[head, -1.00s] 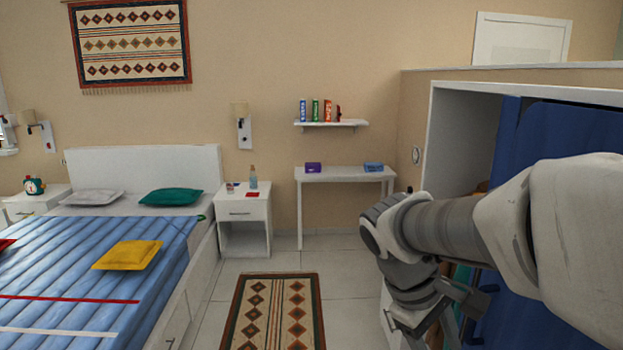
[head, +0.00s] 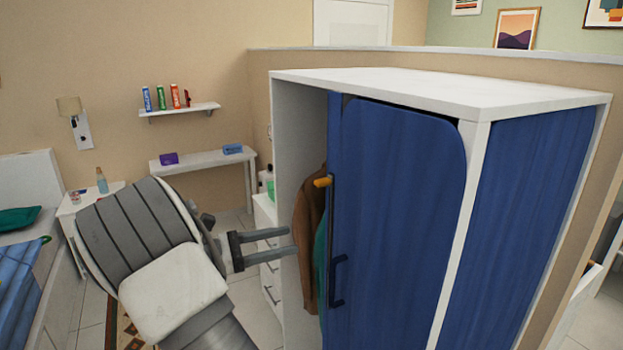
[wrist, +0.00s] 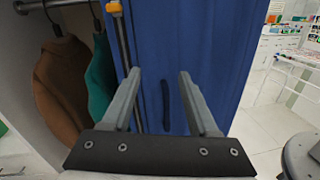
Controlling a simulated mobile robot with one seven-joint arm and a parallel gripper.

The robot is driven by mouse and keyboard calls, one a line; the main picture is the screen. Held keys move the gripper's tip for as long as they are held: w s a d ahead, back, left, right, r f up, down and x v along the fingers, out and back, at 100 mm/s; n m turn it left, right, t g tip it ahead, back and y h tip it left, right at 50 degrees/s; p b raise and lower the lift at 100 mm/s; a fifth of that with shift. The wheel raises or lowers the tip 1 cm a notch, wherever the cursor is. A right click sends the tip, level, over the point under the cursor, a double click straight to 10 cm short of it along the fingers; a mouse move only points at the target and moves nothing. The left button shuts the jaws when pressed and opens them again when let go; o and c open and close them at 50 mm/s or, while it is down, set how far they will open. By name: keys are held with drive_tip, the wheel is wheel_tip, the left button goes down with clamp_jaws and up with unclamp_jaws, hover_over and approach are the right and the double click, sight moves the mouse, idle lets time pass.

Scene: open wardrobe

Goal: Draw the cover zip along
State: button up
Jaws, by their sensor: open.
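The blue wardrobe cover (head: 400,210) hangs over the front of the white wardrobe and also fills the middle of the wrist view (wrist: 200,55). A dark zip track (head: 331,245) runs down the cover's left edge. An orange zip pull (head: 322,182) sits near the top of that track, and it also shows at the top of the wrist view (wrist: 114,7). A dark handle (head: 338,280) is on the cover beside the track. My gripper (head: 293,242) is open and empty, left of the track and below the orange pull in the head view. Its fingers show in the wrist view (wrist: 160,80).
A brown jacket (head: 309,230) and a teal garment (wrist: 101,75) hang inside the wardrobe's open left part. White drawers (head: 270,265) stand behind my gripper. The white wardrobe frame (head: 283,150) borders the opening.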

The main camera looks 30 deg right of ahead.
sight(316, 186)
drive_tip(key=w+a+r+n+t+h+p, duration=0.1)
drive_tip(key=w+a+n+t+h+p, duration=0.1)
drive_tip(key=w+a+n+t+h, duration=0.25)
drive_tip(key=shift+m+g, duration=0.55)
drive_tip(key=shift+g, duration=0.4)
drive_tip(key=p+x, duration=0.1)
drive_tip(key=x, duration=0.5)
drive_tip(key=p+x, duration=0.1)
drive_tip(key=x, duration=0.4)
drive_tip(key=w+p+x, duration=0.1)
drive_tip(key=x, duration=0.5)
drive_tip(key=shift+d+r, duration=0.2)
drive_tip(key=shift+r, duration=0.1)
clamp_jaws()
